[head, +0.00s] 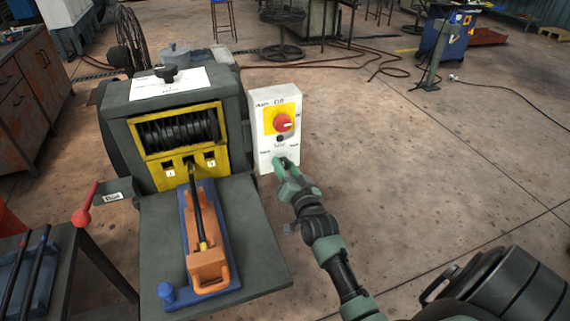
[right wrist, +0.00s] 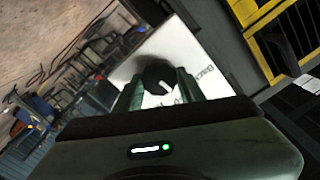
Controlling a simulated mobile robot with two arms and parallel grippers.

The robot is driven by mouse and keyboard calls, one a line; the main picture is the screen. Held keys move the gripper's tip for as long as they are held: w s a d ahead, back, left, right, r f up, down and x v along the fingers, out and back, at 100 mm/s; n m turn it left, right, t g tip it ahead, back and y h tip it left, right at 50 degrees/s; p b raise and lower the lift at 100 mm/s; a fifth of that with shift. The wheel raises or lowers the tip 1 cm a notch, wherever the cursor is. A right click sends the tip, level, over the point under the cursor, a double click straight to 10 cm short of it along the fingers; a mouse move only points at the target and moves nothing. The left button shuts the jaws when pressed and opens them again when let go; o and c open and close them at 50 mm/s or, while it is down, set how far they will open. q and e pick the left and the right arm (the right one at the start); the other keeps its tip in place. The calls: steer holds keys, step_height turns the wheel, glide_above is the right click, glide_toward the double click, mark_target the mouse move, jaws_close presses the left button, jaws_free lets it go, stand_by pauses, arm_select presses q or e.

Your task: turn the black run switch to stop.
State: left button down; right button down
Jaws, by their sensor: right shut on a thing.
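The black run switch (right wrist: 159,77) is a round knob with a white pointer mark, on the face of a white control box (head: 264,150). In the right wrist view the pointer slants toward the lower right, near partly hidden lettering. In the head view the switch (head: 280,138) shows small and dark below the red knob. My right gripper (head: 285,162) reaches up to the box from the lower right. In the right wrist view its two green fingers (right wrist: 159,86) stand on either side of the switch, shut on it. My left gripper is not in view.
A red knob on a yellow plate (head: 269,124) sits above the switch. The floor to the right (head: 440,170) is mostly clear.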

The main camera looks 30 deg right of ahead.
steer(key=shift+m, duration=0.7)
steer(key=c, duration=0.9)
jaws_free()
steer(key=shift+o, duration=0.2)
steer(key=v, duration=0.7)
steer(key=shift+s, duration=0.4)
steer(key=shift+f, duration=0.1)
